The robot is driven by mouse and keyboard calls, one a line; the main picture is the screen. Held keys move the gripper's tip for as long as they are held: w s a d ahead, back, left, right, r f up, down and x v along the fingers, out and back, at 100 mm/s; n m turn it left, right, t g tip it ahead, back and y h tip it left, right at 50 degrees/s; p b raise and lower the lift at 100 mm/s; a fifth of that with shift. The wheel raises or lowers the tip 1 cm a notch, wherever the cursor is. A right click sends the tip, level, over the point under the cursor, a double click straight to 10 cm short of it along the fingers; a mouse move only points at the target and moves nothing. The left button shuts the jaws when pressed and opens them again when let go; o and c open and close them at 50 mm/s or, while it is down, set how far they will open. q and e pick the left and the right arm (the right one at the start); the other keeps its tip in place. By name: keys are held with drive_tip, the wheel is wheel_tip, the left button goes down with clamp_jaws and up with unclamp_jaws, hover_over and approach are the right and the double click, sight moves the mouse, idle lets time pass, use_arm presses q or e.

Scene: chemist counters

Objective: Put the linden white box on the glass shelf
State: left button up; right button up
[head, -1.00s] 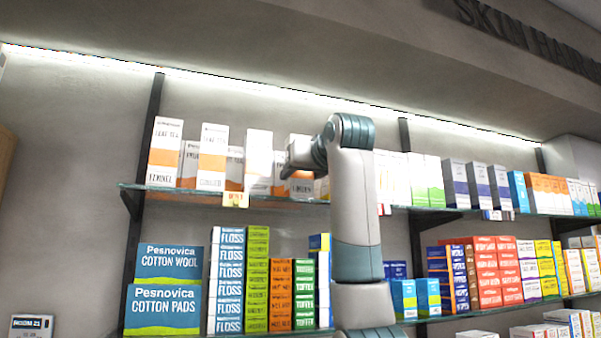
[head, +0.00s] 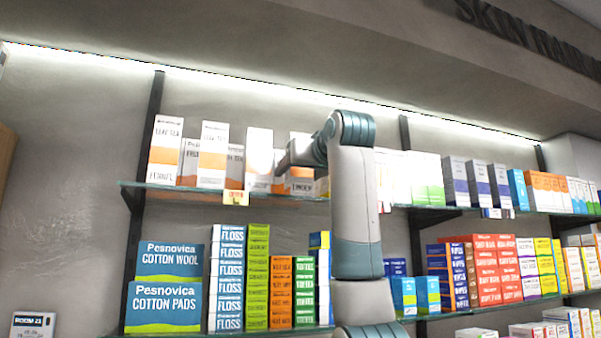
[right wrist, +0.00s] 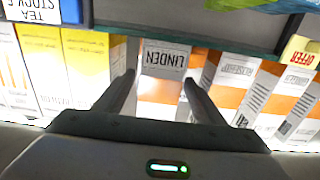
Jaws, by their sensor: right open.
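The linden box (head: 301,187), white with an orange band, stands on the upper glass shelf (head: 150,186) in the head view, partly covered by my right gripper (head: 286,166). In the right wrist view the linden box (right wrist: 165,62) appears upside down, its LINDEN label near the glass shelf's edge (right wrist: 245,48). My right gripper's fingers (right wrist: 159,80) are open, one on each side of the box with gaps showing. The box's far side is hidden. My left gripper is in neither view.
Other white-and-orange tea boxes (head: 212,150) stand close by on the same shelf. The lower shelf holds floss boxes (head: 228,285) and cotton packs (head: 165,305). Yellow boxes (right wrist: 90,65) stand beside one finger.

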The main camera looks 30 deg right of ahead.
drive_tip(key=shift+s+a+f+b, duration=0.15)
drive_tip(key=shift+s+f+b, duration=0.05)
drive_tip(key=shift+s+b, duration=0.5)
drive_tip(key=b+v, duration=0.6)
drive_tip(key=v, duration=0.4)
drive_tip(key=shift+s+r, duration=0.2)
drive_tip(key=shift+s, duration=0.05)
drive_tip(key=shift+a, duration=0.1)
